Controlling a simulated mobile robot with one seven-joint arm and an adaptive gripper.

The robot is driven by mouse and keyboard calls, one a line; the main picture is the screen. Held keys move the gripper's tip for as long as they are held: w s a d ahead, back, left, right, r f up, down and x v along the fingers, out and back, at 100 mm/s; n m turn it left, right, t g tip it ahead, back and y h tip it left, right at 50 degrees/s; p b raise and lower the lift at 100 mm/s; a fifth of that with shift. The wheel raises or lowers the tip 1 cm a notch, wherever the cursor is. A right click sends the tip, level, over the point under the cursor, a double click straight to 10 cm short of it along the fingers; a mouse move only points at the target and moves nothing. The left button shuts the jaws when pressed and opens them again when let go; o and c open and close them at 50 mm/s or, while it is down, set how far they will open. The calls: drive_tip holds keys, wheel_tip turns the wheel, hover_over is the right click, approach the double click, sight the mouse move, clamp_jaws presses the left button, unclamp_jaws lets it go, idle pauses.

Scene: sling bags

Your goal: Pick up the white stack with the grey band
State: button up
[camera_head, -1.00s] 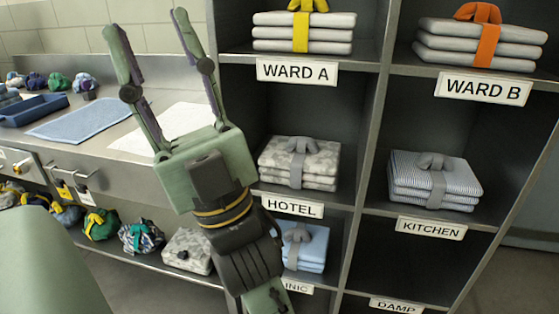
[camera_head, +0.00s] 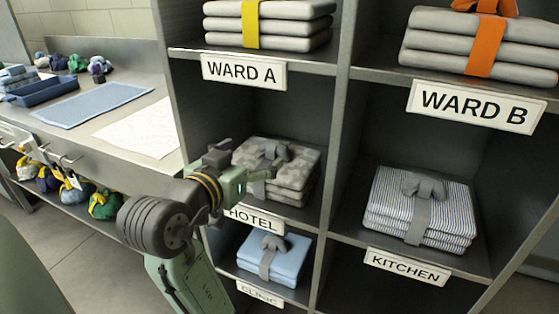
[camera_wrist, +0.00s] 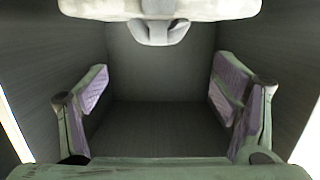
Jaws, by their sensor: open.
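The stack above the HOTEL label (camera_head: 300,175) is whitish with a mottled grey pattern and a grey band with a knot. It sits in its cubby, its left front partly hidden by my gripper (camera_head: 243,182). In the wrist view, a pale stack (camera_wrist: 105,8) with a grey band and knot (camera_wrist: 158,32) shows at the top edge, the knot pointing down in the picture. My gripper (camera_wrist: 160,85) is open, its two fingers wide apart with nothing between them. The knot lies beyond the gap, apart from both fingers.
The cubby walls (camera_wrist: 285,60) stand close on both sides of my fingers. A striped stack with a grey band (camera_head: 385,205) sits above KITCHEN, a blue one (camera_head: 290,262) above CLINIC. WARD A and WARD B stacks are above. A counter (camera_head: 75,145) stands left.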

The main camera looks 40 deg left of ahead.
sight(270, 146)
drive_tip(key=x, duration=0.3)
drive_tip(key=p+x, duration=0.1)
drive_tip(key=x, duration=0.3)
drive_tip(key=p+x, duration=0.1)
drive_tip(key=x, duration=0.2)
drive_tip(key=shift+w+f, duration=0.2)
drive_tip(key=shift+f, duration=0.15)
drive_tip(key=shift+r, duration=0.1)
clamp_jaws()
idle(0.6)
